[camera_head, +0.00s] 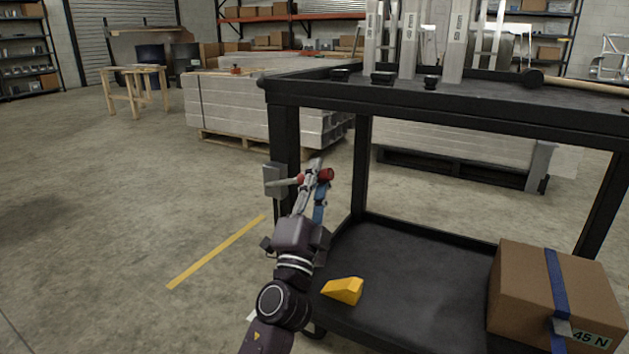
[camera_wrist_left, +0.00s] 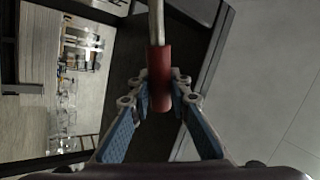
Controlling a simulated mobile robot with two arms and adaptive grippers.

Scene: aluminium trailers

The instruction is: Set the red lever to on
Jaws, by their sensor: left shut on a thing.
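The red lever (camera_head: 325,174) sticks out from a grey box (camera_head: 274,180) mounted on the left front post of a black cart. Its metal shaft and red grip (camera_wrist_left: 160,80) show in the left wrist view. My left gripper (camera_head: 318,180) is at the lever, with its fingers closed around the red grip. In the wrist view the blue-padded fingers of my left gripper (camera_wrist_left: 160,98) press on both sides of the grip's lower end. Any on or off marking on the box is too small to read. My right gripper is not in view.
The black cart (camera_head: 400,218) has a lower shelf with a yellow wedge (camera_head: 343,290) and a cardboard box (camera_head: 552,290). Metal profiles (camera_head: 457,40) and a hammer (camera_head: 575,84) are on its top. Open floor with a yellow line (camera_head: 217,250) lies left.

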